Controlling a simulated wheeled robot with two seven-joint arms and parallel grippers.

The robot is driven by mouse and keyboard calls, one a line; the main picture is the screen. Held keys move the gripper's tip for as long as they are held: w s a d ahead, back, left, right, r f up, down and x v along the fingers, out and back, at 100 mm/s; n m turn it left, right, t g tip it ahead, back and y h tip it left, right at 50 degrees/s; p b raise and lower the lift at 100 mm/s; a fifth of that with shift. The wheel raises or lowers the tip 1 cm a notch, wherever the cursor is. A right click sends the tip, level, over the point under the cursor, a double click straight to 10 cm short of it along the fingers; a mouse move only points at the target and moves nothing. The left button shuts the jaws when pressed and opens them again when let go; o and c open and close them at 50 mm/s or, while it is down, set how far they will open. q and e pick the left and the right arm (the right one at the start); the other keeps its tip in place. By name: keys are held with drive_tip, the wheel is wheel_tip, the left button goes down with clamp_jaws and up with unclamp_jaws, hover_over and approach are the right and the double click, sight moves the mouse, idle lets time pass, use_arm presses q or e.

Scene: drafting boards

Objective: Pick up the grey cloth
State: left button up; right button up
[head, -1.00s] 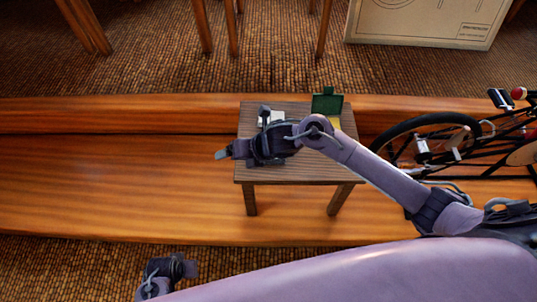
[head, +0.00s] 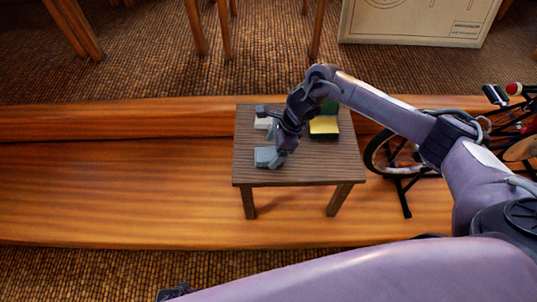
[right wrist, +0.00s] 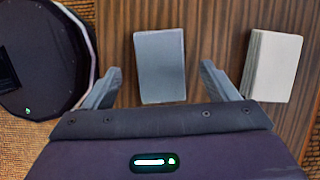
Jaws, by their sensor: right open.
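The grey cloth (head: 265,156), a folded blue-grey rectangle, lies flat on the small wooden table near its front left corner. My right gripper (head: 277,160) is at the cloth's right side in the head view, pointing down. In the right wrist view, the cloth (right wrist: 160,65) shows between the two spread fingers (right wrist: 159,80), with table visible on both sides of it. The right gripper is open and holds nothing. Only a small dark piece of my left arm's end (head: 175,291) shows at the bottom edge; its fingers are hidden.
A whitish folded or stacked item (right wrist: 272,65) lies beside the cloth. An open green box with a yellow inside (head: 324,127) is at the table's right back. A bicycle (head: 390,150) is to the right; a cardboard box (head: 410,22) is behind.

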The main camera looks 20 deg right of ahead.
sight(271, 153)
drive_tip(key=shift+x, duration=1.05)
use_arm(q)
drive_tip(key=shift+w, duration=0.1)
use_arm(e)
drive_tip(key=c, duration=1.1)
drive_tip(key=shift+o, duration=0.2)
drive_tip(key=shift+r, duration=0.15)
